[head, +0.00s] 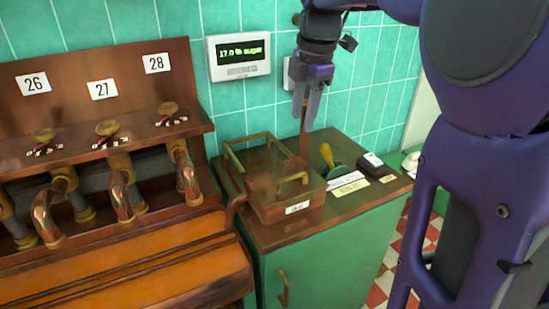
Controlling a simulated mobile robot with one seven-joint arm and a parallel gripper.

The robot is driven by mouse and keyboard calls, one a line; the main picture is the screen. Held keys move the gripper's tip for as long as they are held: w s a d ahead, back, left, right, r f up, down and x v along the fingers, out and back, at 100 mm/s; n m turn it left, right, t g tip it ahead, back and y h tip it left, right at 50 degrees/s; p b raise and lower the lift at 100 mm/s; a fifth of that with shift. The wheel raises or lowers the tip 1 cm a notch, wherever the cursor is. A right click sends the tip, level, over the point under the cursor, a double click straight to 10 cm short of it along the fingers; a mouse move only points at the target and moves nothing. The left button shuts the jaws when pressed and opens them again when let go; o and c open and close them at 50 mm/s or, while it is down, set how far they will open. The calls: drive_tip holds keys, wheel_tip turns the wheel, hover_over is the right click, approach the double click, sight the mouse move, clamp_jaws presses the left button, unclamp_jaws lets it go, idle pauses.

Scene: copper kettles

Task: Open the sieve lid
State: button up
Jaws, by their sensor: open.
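A copper-brown sieve box (285,210) stands on the top of a green cabinet, with a small white label on its front. Its lid (268,182) looks to be down, though the dark surfaces make its edges hard to tell. A brass handle (292,179) shows on the box's right part, and a longer brass bar rises at its back left. My gripper (306,117) points down, open and empty, above the back right of the box. It looks apart from the handle. A thin brown upright shows just below the fingertips.
A green brush-like tool with a yellow handle (327,155) and a small dark-and-white device (371,163) lie right of the box. A wall display (239,54) hangs behind. Copper taps (125,195) and a wooden trough (130,270) stand left. My arm fills the right side.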

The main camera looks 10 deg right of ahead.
sight(292, 177)
drive_tip(key=w+f+b, duration=0.1)
drive_tip(key=f, duration=0.4)
drive_tip(key=w+f+b, duration=0.1)
drive_tip(key=f, duration=0.5)
drive_tip(key=w+a+f+b, duration=0.1)
drive_tip(key=f, duration=0.4)
drive_tip(key=shift+w+f, duration=0.1)
drive_tip(key=shift+f, duration=0.3)
drive_tip(key=shift+c, duration=0.3)
clamp_jaws()
idle(0.3)
